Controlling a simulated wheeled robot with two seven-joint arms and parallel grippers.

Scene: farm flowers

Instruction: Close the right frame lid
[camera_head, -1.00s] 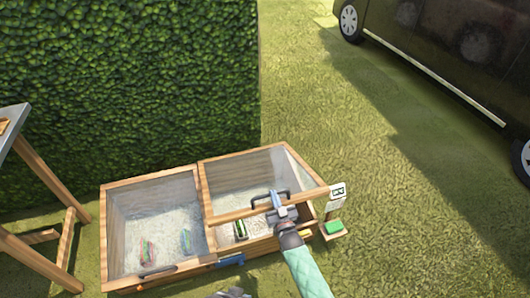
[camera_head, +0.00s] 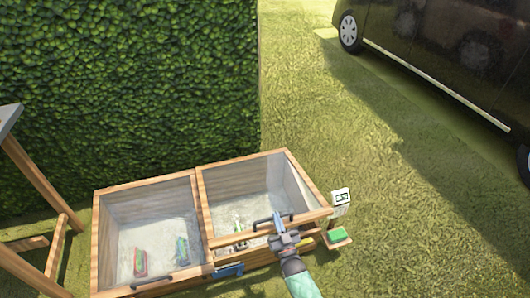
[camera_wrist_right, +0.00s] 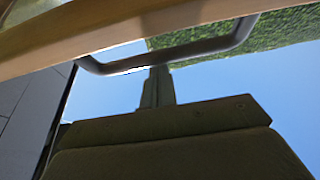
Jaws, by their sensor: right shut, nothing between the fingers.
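The right frame lid (camera_head: 310,216) is a wood-framed clear pane over the right half of the wooden cold frame. Its front rail looks a little above the box's front edge, with a narrow gap. A dark handle (camera_head: 262,226) is on this rail; the handle also shows in the right wrist view (camera_wrist_right: 190,53). My left gripper is not in view.
The left frame lid (camera_head: 112,238) lies flat beside it. A blue latch (camera_head: 228,270) is on the front. A small ledge with a green block (camera_head: 337,235) and a sign (camera_head: 341,197) stand at the right.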

